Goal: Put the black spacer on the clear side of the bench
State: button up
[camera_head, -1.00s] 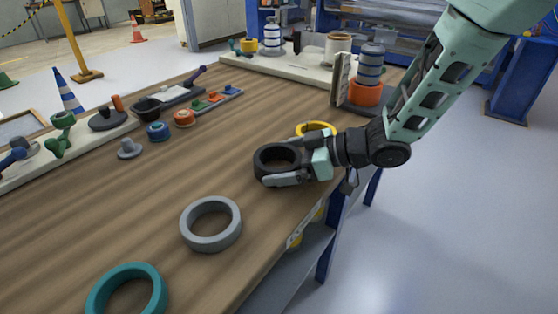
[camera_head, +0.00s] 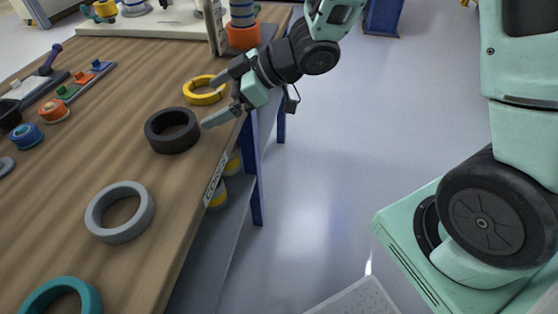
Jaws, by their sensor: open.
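The black spacer (camera_head: 172,131), a thick dark ring, lies flat on the wooden bench (camera_head: 95,160) near its right edge. My gripper (camera_head: 208,104) is open and empty just to the right of the spacer and beyond it, apart from it. Its fingers point left over the bench edge. One finger lies close to the yellow ring (camera_head: 204,90); I cannot tell whether they touch.
A grey ring (camera_head: 119,212) and a teal ring (camera_head: 62,297) lie nearer on the bench. Small coloured parts, such as a blue one (camera_head: 26,136) and an orange one (camera_head: 53,112), stand at the left. An orange-based stack (camera_head: 243,36) stands at the far end.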

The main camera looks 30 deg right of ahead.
jog(key=shift+s+a+r+m+t+h, duration=0.1)
jog(key=shift+r+m+t+h, duration=0.15)
jog(key=shift+h, duration=0.3)
jog(key=shift+s+a+r+m+t+h, duration=0.15)
jog(key=shift+m+h, duration=0.2)
jog(key=shift+h, duration=0.2)
jog(key=s+d+m+g+h, duration=0.1)
jog(key=s+m+g+h, duration=0.1)
jog(key=s, duration=1)
jog(key=s+d+m+g+h, duration=0.2)
jog(key=s+g+h, duration=0.2)
jog(key=s, duration=0.8)
jog(key=shift+r+m+h, duration=0.25)
jog(key=shift+m+h, duration=0.15)
jog(key=shift+h, duration=0.4)
jog(key=shift+r, duration=0.1)
